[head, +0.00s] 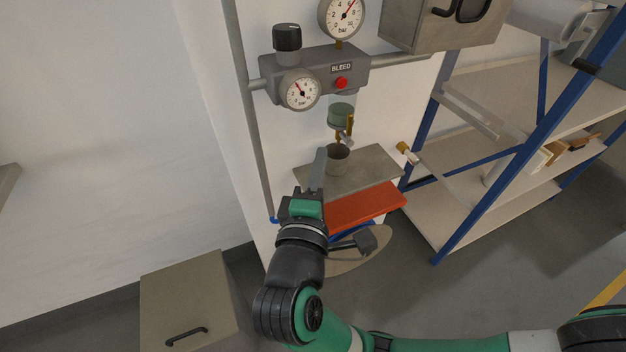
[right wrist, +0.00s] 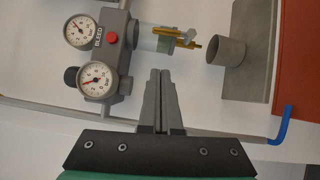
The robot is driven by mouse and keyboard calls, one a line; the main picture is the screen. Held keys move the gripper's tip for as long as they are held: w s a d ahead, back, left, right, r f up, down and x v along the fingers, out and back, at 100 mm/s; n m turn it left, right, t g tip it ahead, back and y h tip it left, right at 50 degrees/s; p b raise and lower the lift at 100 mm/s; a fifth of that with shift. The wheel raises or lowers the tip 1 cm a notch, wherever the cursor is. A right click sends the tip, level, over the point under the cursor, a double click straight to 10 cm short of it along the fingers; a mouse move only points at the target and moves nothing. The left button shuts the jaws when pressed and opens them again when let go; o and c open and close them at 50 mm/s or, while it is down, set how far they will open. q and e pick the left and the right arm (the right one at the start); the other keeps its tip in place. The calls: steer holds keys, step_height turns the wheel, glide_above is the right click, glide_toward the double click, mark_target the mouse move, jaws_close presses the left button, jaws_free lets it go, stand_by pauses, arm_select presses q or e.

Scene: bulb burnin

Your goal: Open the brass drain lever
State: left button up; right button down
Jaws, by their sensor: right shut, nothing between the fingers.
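The brass drain lever (head: 350,125) hangs beside the bottom of the clear filter bowl (head: 341,112), which holds greenish liquid. In the right wrist view the brass lever (right wrist: 190,42) lies at the bowl's end, close to the grey cup (right wrist: 226,51). The cup (head: 337,162) stands on the shelf below the bowl. My right gripper (head: 321,152) is shut and empty, just left of the cup and lower than the lever. In the right wrist view its fingertips (right wrist: 160,73) are together, apart from the bowl and lever. My left gripper is not in view.
The regulator body (head: 325,72) with two gauges, a black knob and a red BLEED button (head: 341,82) is above the bowl. A vertical pipe (head: 245,110) runs at left. An orange-red panel (head: 365,208) is under the shelf (head: 375,169). A blue-framed rack (head: 535,140) stands at right.

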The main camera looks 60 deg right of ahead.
steer(key=v, duration=0.4)
steer(key=shift+s+a, duration=0.2)
steer(key=shift+a, duration=0.05)
